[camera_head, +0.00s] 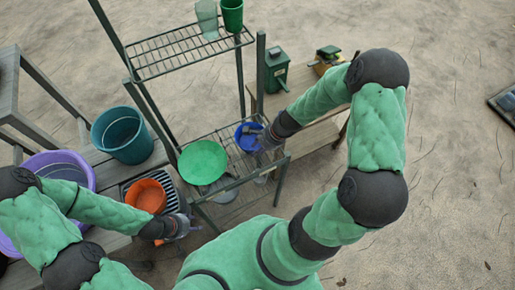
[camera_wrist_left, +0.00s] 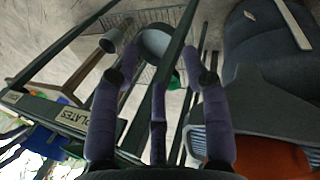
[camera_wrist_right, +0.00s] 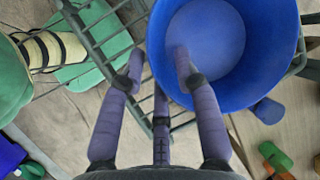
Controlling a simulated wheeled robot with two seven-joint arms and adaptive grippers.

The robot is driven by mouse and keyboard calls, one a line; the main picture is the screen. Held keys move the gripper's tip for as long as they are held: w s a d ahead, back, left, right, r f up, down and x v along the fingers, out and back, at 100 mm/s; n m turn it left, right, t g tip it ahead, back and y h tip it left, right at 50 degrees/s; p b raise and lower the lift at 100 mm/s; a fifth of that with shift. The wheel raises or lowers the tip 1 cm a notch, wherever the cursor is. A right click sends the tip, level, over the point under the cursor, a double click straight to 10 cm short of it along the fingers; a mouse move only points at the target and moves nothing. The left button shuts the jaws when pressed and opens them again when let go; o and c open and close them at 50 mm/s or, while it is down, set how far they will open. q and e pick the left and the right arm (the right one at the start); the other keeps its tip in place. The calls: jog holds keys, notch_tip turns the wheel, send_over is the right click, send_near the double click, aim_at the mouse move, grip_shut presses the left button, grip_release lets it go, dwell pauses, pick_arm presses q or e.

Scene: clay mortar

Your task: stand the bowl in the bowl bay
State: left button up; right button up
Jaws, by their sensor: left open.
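An orange bowl (camera_head: 147,195) sits in the dark slatted rack (camera_head: 182,196) at the lower left; its edge also shows in the left wrist view (camera_wrist_left: 255,160). A green bowl (camera_head: 203,161) and a blue bowl (camera_head: 246,130) are on the lower wire shelf. My left gripper (camera_head: 187,227) is open, right of and below the orange bowl, and seems empty. My right gripper (camera_head: 262,140) is at the blue bowl. In the right wrist view one finger is over the inside of the blue bowl (camera_wrist_right: 205,40), the other outside its rim. Whether they grip the wall is unclear.
The wire shelf unit (camera_head: 190,50) holds green cups (camera_head: 232,14) on top. A rail with a PLATES label (camera_wrist_left: 72,117) shows in the left wrist view. A teal bucket (camera_head: 122,135) and purple tub (camera_head: 60,172) stand left. A green canister (camera_head: 276,70) stands behind.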

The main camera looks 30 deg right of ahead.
jog(key=p+v, duration=0.3)
jog(key=v, duration=0.8)
